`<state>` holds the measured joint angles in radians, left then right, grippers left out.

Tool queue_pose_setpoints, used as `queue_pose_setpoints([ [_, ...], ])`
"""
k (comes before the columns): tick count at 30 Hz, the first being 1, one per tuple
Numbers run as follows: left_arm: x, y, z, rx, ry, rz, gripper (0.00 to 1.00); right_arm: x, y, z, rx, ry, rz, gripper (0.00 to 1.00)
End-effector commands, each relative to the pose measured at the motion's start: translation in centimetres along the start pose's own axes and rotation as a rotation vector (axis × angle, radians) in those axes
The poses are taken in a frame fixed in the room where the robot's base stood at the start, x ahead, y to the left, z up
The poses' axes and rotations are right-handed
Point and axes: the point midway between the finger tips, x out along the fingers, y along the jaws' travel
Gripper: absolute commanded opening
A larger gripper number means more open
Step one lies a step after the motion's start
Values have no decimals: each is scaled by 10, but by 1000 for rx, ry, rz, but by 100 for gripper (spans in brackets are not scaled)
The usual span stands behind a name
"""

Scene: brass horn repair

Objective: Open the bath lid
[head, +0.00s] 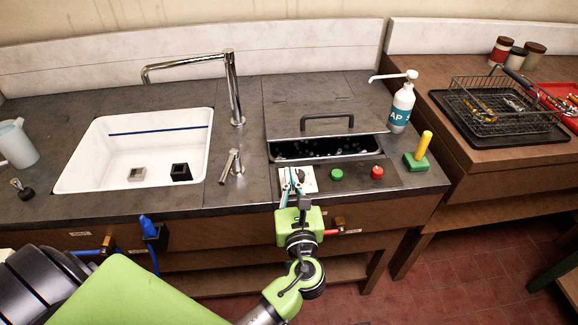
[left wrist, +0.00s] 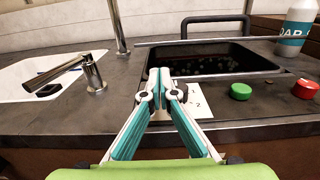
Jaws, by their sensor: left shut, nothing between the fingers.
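The bath lid (head: 290,108) is a dark grey panel with a black bar handle (head: 326,117) at the back of the counter. In front of its near edge a strip of the bath (head: 325,147) is uncovered, dark inside with pale specks. I cannot tell whether the lid is tilted up or slid back. The dark bath opening also shows in the left wrist view (left wrist: 215,60). My left gripper (head: 291,172) is shut and empty, in front of the bath's near rim by a white plate (head: 308,180). Its fingertips (left wrist: 159,74) meet in the left wrist view. My right gripper is out of view.
A green button (head: 336,174), a red button (head: 377,172) and a yellow-handled tool in a green block (head: 417,156) stand right of my gripper. A small tap (head: 232,164) and a white sink (head: 105,135) are to the left. A soap bottle (head: 402,107) stands right of the lid.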

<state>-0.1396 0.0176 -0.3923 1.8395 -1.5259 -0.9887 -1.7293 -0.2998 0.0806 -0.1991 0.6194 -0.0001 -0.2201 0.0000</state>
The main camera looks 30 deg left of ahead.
Motion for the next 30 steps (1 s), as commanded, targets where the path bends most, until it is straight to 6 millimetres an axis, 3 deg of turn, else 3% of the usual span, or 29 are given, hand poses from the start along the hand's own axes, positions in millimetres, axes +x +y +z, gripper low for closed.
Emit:
queue_pose_setpoints([
  [9, 57, -1, 4, 0, -5, -2, 0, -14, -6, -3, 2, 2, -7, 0],
  [15, 84, -1, 3, 0, -4, -3, 0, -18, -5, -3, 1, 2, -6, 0],
  [30, 93, -1, 2, -2, -2, -3, 0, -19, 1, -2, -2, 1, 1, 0],
])
